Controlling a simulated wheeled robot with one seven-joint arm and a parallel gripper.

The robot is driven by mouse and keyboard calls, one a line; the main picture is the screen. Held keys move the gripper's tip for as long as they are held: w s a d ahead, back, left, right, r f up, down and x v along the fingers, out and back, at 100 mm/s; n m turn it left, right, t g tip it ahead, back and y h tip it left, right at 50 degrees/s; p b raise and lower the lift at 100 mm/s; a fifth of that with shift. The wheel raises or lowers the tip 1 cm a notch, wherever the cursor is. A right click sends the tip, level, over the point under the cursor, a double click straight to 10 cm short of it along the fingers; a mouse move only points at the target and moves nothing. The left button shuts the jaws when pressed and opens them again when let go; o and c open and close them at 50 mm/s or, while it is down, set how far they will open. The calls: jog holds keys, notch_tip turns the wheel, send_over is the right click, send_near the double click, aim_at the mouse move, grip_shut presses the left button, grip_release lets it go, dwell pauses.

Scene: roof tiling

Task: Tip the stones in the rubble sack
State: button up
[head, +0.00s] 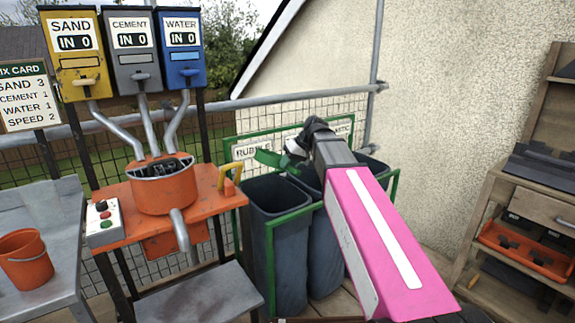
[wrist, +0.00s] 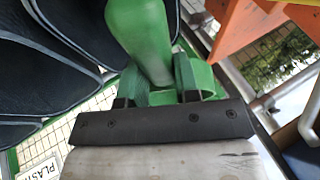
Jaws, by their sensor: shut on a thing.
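The rubble sack (head: 278,225) is a dark blue-grey open sack at the left of a green frame, under a label that reads RUBBLE. My gripper (head: 297,147) is over the back of the sacks and shut on a green scoop-like tool (head: 270,158). In the wrist view my gripper (wrist: 156,98) grips the handle part of the green tool (wrist: 145,35). The tool hangs over the rear of the rubble sack's mouth, apart from its rim as far as I can tell. No stones show in either view.
More dark sacks (head: 325,240) stand to the right in the green frame (head: 394,185). The orange mixer stand (head: 200,203) is close on the left. A scaffold rail (head: 300,97) with mesh runs behind. A wooden shelf unit (head: 490,215) stands at the right.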

jog(key=y, duration=0.1)
jog(key=g+y, duration=0.1)
jog(key=m+g+y, duration=0.1)
jog(key=shift+w+d+f+y, duration=0.25)
jog(key=shift+d+y, duration=0.05)
jog(key=shift+y, duration=0.1)
jog(key=y, duration=0.1)
jog(key=g+y, duration=0.1)
jog(key=shift+d+f+m+y, duration=0.1)
jog(key=shift+f+m+y, duration=0.2)
jog(key=shift+m, duration=0.1)
jog(key=y, duration=0.1)
jog(key=m+g+y, duration=0.1)
jog(key=y, duration=0.1)
jog(key=shift+f+y, duration=0.3)
jog(key=shift+f+m+g+y, duration=0.15)
jog(key=shift+m+g+y, duration=0.5)
jog(key=shift+y, duration=0.85)
